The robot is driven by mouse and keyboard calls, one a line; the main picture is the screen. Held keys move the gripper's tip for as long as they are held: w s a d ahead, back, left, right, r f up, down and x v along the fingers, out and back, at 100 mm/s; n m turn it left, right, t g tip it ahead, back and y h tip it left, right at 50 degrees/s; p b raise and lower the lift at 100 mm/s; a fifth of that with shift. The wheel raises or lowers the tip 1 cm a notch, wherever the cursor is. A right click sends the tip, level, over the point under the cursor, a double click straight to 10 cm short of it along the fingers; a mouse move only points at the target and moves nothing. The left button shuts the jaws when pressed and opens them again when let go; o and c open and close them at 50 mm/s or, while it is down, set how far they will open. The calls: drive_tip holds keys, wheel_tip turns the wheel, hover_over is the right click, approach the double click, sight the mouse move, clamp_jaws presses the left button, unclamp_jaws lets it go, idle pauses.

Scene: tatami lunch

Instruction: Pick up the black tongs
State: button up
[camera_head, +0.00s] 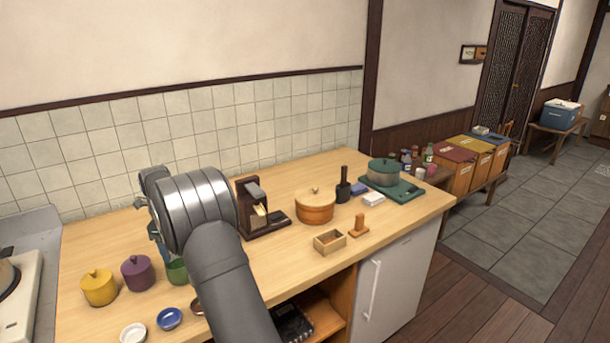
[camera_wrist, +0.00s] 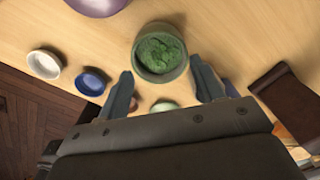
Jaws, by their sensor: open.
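I cannot make out the black tongs for certain in either view. A dark upright item in a small black holder (camera_head: 343,187) stands on the counter right of the round wooden pot; I cannot tell what it is. My gripper (camera_wrist: 165,88) is open and empty in the wrist view, its two grey-blue fingers apart. It points down over the counter near a green cup (camera_wrist: 161,54) filled with green stuff. The cup also shows in the head view (camera_head: 177,271), partly behind my arm. My arm hides part of the counter there.
A yellow pot (camera_head: 98,288), a purple pot (camera_head: 138,273), a white bowl (camera_head: 133,333) and a blue bowl (camera_head: 170,318) stand at the left. A dark wooden stand (camera_head: 257,210), lidded wooden pot (camera_head: 315,206) and open wooden box (camera_head: 329,241) are to the right.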

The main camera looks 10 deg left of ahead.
drive_tip(key=shift+c, duration=1.3)
drive_tip(key=w+d+r+n, duration=0.6)
drive_tip(key=r+n, duration=0.1)
drive_tip(key=n, duration=0.6)
drive_tip(key=w+d+r+n, duration=0.6)
drive_tip(key=d+r+n, duration=0.1)
drive_tip(key=n, duration=0.6)
drive_tip(key=f, duration=1.6)
drive_tip(key=shift+w+a+f, duration=0.1)
drive_tip(key=shift+w+f, duration=0.15)
drive_tip(key=shift+f, duration=0.15)
clamp_jaws()
